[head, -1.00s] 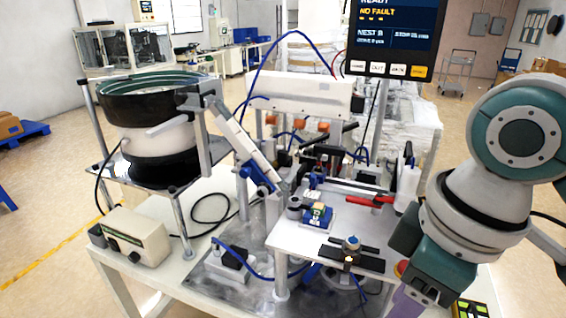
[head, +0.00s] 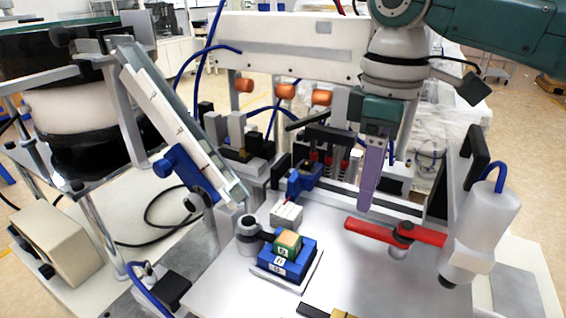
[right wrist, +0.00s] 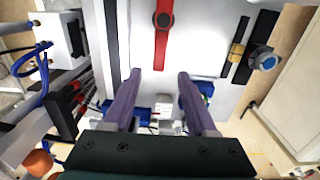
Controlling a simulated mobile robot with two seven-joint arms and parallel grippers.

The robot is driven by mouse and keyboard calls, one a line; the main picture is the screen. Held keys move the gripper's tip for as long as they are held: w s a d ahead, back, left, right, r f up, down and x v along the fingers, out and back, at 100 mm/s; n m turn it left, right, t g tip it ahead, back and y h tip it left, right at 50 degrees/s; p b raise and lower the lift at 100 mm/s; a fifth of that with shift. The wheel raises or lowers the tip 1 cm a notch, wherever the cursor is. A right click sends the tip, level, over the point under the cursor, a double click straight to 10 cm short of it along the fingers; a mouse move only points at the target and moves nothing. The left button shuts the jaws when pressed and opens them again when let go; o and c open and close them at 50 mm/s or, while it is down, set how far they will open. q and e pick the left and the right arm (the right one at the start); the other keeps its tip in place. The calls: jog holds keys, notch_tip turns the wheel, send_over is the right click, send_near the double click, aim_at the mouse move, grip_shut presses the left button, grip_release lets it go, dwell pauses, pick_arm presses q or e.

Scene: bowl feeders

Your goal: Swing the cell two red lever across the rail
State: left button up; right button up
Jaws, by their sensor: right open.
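The red lever (head: 423,236) lies flat above the pale plate, mounted on a dark pivot (head: 404,229). It points left and right in the head view. My right gripper (head: 367,207) has purple fingers pointing down and hangs near the lever's left end. In the right wrist view the gripper (right wrist: 160,74) is open, and the end of the red lever (right wrist: 161,50) shows between its fingertips. I cannot tell how far above the lever they are. A long grey rail (head: 385,203) runs behind the lever. My left gripper is not in view.
A blue nest (head: 272,264) with a green-and-tan block (head: 288,243) stands left of the lever. A white cylinder (head: 485,225) stands close to the lever's right end. A sloping chute (head: 170,115) is at left. The plate front between nest and cylinder is mostly clear.

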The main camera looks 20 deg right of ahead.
aim_at(361, 224)
notch_tip(361, 224, down, 6)
jog(key=shift+f, duration=0.2)
grip_shut()
dwell(0.5)
dwell(0.9)
